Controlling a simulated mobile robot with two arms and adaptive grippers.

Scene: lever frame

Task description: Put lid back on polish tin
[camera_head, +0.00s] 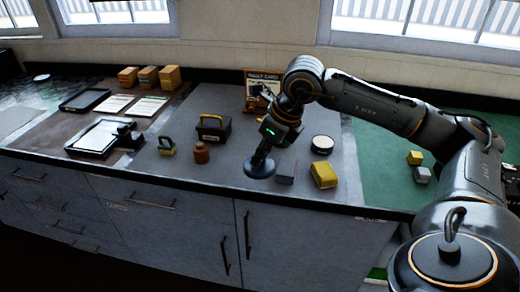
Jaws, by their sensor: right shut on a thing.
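My right gripper (264,152) reaches in from the right and points down over the grey mat near the counter's front edge. It is shut on a dark, round, flat disc, which looks like the lid (259,168). The lid is held roughly level; I cannot tell whether it touches the mat. A short, dark round tin with a pale top (322,142), likely the polish tin, stands to the right of and behind the lid, apart from it. My left gripper is not in view.
A yellow block (324,175) and a small grey block (286,180) lie right of the lid. A brown jar (201,153), a green-handled item (166,146) and a black case (213,127) stand left. A card stand (256,86) is behind the gripper.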

